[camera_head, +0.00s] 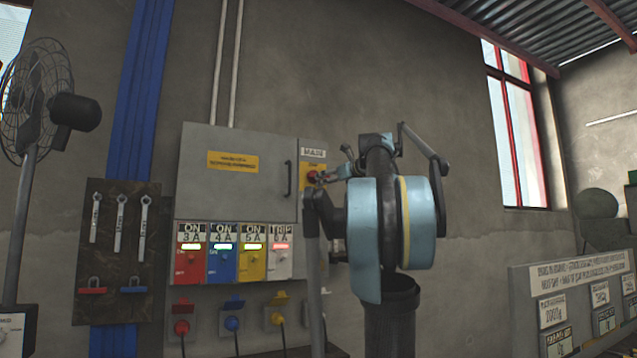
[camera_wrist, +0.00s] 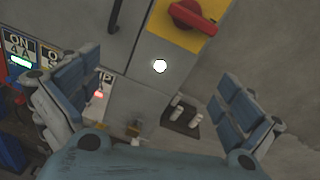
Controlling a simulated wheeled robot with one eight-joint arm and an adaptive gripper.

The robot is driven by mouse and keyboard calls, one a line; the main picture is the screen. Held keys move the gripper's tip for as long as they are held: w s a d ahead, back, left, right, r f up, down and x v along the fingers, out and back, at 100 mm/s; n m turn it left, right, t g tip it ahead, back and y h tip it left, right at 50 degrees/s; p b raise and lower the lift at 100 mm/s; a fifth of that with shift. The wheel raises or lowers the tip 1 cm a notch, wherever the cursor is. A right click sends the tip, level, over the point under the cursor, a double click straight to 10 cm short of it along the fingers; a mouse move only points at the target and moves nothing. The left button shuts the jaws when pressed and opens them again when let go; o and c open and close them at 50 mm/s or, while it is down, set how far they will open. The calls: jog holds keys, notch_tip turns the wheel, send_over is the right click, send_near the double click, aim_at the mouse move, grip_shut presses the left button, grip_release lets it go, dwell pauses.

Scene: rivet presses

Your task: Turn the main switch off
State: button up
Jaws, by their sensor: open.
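The main switch (camera_head: 312,178) is a red rotary handle on a yellow plate, under a "MAIN" label on the narrow right part of the grey cabinet. In the wrist view the red handle (camera_wrist: 193,17) is at the top edge, its bar slanting down to the right on the yellow plate. My gripper (camera_head: 328,177) is in front of the switch and partly covers it in the head view. In the wrist view my gripper (camera_wrist: 158,82) is open, its blue-grey fingers wide apart with nothing between them. The handle lies beyond and above the fingertips, apart from them.
The cabinet door (camera_head: 235,175) has a vertical black handle (camera_head: 288,179). Below it are red, blue and yellow breakers lit green and marked ON, and a white breaker (camera_head: 280,250) marked TRIP, lit red. Sockets hang underneath. A tool board (camera_head: 117,255) and fan stand left.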

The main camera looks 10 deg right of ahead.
notch_tip(320, 180, up, 5)
jog(key=w+d+m+t, duration=0.1)
jog(key=w+d+m, duration=0.1)
jog(key=d+m, duration=0.1)
jog(key=shift+h, duration=0.4)
jog(key=x, duration=1.7)
jog(key=shift+s+a+f, duration=0.1)
jog(key=shift+a+f, duration=0.05)
jog(key=shift+a, duration=0.05)
jog(key=c, duration=1)
